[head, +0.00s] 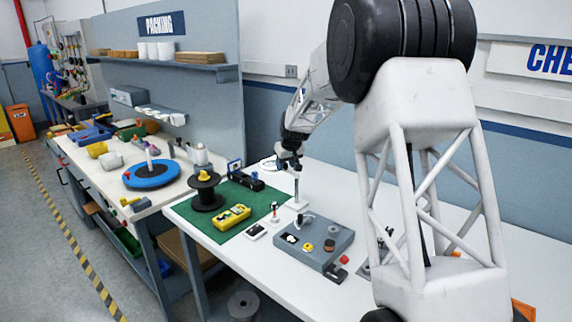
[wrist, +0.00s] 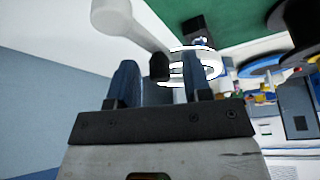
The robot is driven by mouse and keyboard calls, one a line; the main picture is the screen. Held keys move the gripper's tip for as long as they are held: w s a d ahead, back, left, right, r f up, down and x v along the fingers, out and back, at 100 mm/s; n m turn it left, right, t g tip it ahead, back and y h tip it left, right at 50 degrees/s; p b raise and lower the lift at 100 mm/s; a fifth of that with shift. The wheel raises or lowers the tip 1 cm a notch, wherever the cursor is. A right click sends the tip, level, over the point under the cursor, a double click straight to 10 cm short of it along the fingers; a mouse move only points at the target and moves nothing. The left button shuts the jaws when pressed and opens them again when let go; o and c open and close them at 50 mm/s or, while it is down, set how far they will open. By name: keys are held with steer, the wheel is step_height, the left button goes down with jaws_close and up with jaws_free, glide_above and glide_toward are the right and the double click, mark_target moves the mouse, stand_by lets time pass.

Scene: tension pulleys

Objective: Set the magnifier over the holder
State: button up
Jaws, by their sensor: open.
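My gripper (head: 289,163) hangs over the back of the white table, and its two blue-grey fingers (wrist: 162,85) stand apart in the wrist view. A white ring, which looks like the magnifier (head: 270,163), is just left of my gripper in the head view. The ring also shows beyond the fingers in the wrist view (wrist: 212,66).
A green mat (head: 226,227) carries a black spool (head: 206,192), a yellow part (head: 232,217) and a black device (head: 246,181). A grey control box (head: 314,241) stands in front of the post. The blue-grey wall (wrist: 35,110) is close behind. The table's back right looks clear.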

steer(key=shift+c, duration=0.3)
jaws_close()
steer(key=shift+s+a+n, duration=0.1)
steer(key=shift+n, duration=0.3)
steer(key=s+n+g+y, duration=0.2)
steer(key=s+n+g, duration=0.3)
steer(key=n, duration=1.2)
steer(key=shift+s+d+g, duration=0.25)
steer(key=shift+s+g, duration=0.15)
steer(key=shift+s, duration=0.65)
